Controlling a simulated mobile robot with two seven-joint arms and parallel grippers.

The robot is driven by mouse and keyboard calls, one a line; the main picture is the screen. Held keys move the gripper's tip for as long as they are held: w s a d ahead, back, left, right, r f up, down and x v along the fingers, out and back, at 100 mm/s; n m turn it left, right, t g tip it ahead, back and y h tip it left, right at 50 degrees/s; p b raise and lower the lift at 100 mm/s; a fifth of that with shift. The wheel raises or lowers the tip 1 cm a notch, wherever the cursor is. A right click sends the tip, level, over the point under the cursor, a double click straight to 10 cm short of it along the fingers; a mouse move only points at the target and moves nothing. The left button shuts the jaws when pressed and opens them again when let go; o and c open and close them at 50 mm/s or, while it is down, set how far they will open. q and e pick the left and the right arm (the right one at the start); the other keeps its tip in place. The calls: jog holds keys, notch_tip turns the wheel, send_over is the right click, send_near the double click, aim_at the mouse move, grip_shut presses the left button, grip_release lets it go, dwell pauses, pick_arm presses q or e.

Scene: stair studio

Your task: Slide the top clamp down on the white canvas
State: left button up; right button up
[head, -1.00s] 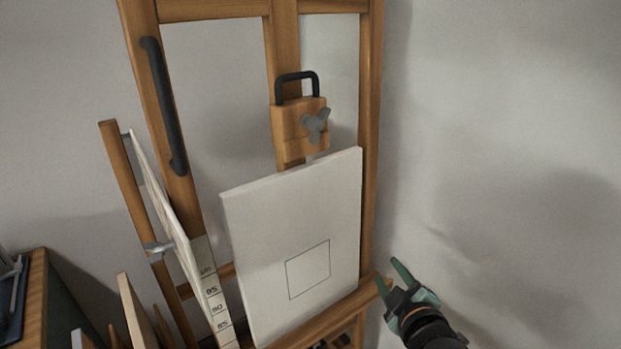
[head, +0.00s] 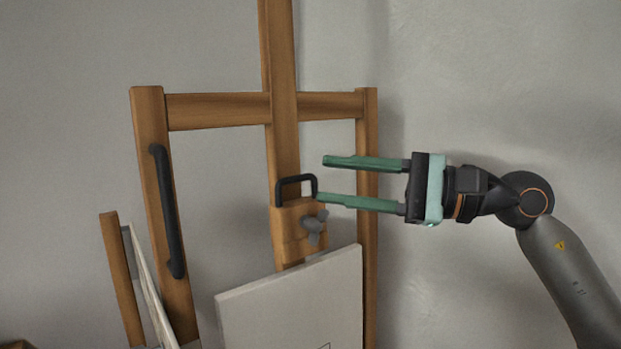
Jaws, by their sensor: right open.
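The top clamp (head: 289,222) is a wooden block on the easel's centre mast (head: 281,130). My left gripper is not in view.
The wooden easel frame has a crossbar (head: 215,111) and a long black handle (head: 168,210) on its left post. Another wooden post and a panel stand at the lower left. The wall on the right is bare.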

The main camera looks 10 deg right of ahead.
aim_at(301, 180)
jog(key=w+d+n+t+h, duration=0.1)
jog(key=d+n+h, duration=0.1)
jog(key=d+h, duration=0.4)
jog(key=shift+y, duration=0.5)
jog(key=p+x, duration=0.1)
jog(key=x, duration=0.3)
jog(key=p+x, duration=0.1)
jog(key=x, duration=0.3)
jog(key=w+r+p+x, duration=0.1)
jog(key=x, duration=0.3)
jog(key=shift+d, duration=0.3)
jog(key=shift+s, duration=0.1)
grip_shut()
jog(key=shift+t, duration=0.3)
